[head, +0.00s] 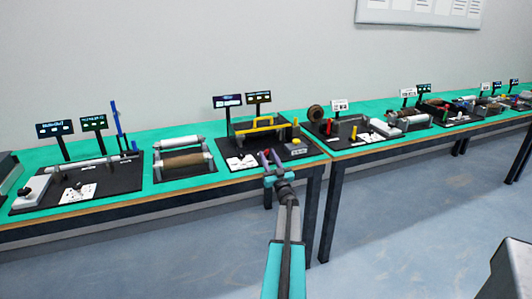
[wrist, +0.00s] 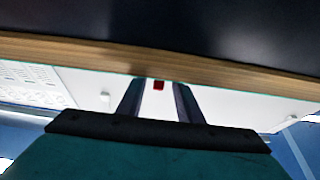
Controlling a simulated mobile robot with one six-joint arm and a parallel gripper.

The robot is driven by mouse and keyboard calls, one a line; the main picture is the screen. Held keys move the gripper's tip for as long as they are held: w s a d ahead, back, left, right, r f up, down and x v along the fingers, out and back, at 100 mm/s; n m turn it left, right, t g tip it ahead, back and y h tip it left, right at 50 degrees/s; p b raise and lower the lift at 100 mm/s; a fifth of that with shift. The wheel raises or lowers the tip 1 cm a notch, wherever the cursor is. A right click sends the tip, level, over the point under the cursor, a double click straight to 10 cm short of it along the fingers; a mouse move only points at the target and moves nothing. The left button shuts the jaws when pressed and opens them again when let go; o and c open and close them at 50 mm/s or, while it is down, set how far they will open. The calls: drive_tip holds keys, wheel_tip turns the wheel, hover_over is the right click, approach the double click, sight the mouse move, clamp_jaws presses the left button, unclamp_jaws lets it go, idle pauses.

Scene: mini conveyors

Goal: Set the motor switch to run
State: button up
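My gripper (head: 266,158) is at the front edge of the middle station, near a small red part that is partly hidden by the fingers. In the wrist view its two dark fingers (wrist: 158,100) stand apart with a clear gap. A small red piece (wrist: 158,85) shows between them near the wooden table edge; I cannot tell whether it is touched. The station's black base (head: 252,168) carries a yellow handle bar (head: 255,125), a white panel with small controls (head: 240,163) and a yellow-grey box (head: 297,144). I cannot make out which part is the motor switch or its setting.
The teal table (head: 135,138) runs along the wall, with its wooden front edge (wrist: 60,46) close to my gripper. A roller station (head: 185,160) stands to the left and several more stations to the right. A grey block (head: 512,265) stands at the lower right. The floor in front is clear.

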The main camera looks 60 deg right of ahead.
sight(267, 153)
drive_tip(key=shift+x, duration=1.45)
clamp_jaws()
